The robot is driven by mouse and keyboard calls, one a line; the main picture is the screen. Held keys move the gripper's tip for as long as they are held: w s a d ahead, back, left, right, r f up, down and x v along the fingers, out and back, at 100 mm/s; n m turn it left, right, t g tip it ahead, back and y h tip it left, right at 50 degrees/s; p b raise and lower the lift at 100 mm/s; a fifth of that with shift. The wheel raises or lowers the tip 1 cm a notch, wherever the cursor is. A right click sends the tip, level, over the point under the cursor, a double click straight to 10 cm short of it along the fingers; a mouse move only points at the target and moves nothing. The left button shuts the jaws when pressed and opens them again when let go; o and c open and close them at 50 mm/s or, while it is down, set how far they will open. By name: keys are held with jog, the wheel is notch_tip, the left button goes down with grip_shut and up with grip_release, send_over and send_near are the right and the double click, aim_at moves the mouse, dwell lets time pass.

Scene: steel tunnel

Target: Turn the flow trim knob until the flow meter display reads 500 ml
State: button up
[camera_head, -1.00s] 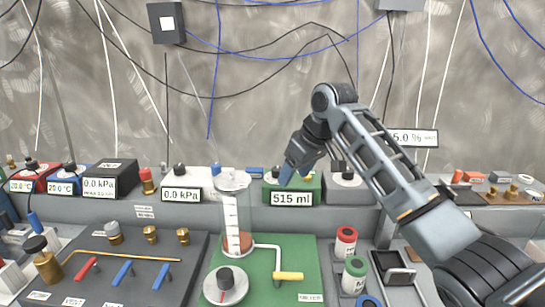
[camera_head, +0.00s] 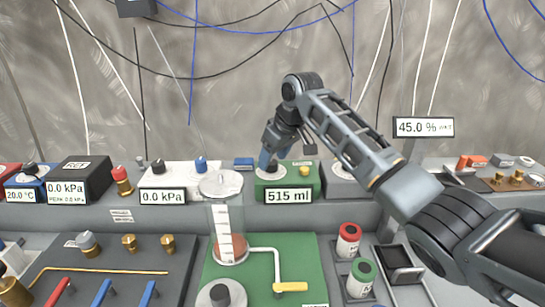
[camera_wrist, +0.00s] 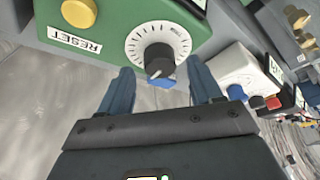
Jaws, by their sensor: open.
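The green flow meter box (camera_head: 308,181) stands on the back shelf, and its display (camera_head: 289,196) reads 515 ml. A yellow button (camera_wrist: 79,12) marked RESET is on the same face. My gripper (camera_wrist: 158,82) is open, with its two blue fingers apart on either side of the knob, the tips just short of it or level with it; contact cannot be told.
A clear graduated cylinder (camera_head: 225,220) stands on a green panel (camera_head: 298,250) in front of the box. Red (camera_head: 348,240) and green-topped (camera_head: 361,277) containers stand at the front right. A 45.0 % display (camera_head: 424,128) is behind my arm.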

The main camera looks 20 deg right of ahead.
jog(key=shift+w+a+f, duration=0.15)
jog(key=shift+w+f, duration=0.05)
jog(key=shift+f, duration=0.45)
jog(key=c, duration=1)
